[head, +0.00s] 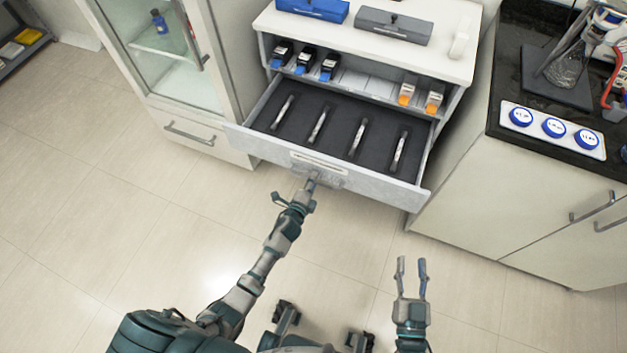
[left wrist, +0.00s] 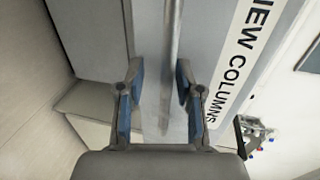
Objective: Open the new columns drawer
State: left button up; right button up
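The new columns drawer (head: 250,146) is pulled out from the white cabinet, and several slim columns (head: 318,127) lie apart on its dark lining. Its front carries a "NEW COLUMNS" label (left wrist: 236,60) and a bar handle (left wrist: 169,60). My left gripper (head: 313,180) is at the handle, in front of the drawer. In the left wrist view the two blue-padded fingers (left wrist: 158,95) stand apart on either side of the bar, with gaps visible. My right gripper (head: 411,268) is open and empty, low over the floor, right of the drawer.
A shelf above the drawer holds blue-marked (head: 304,62) and orange-marked (head: 407,92) items. A blue box (head: 313,10) and a grey box (head: 394,25) stand on top. A dark counter (head: 508,75) is at right, a glass-door cabinet (head: 160,55) at left. The floor in front is largely clear.

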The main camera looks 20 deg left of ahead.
pick_arm(q)
jog(key=shift+r, duration=0.15)
jog(key=v, duration=1.1)
jog(key=shift+s, duration=0.4)
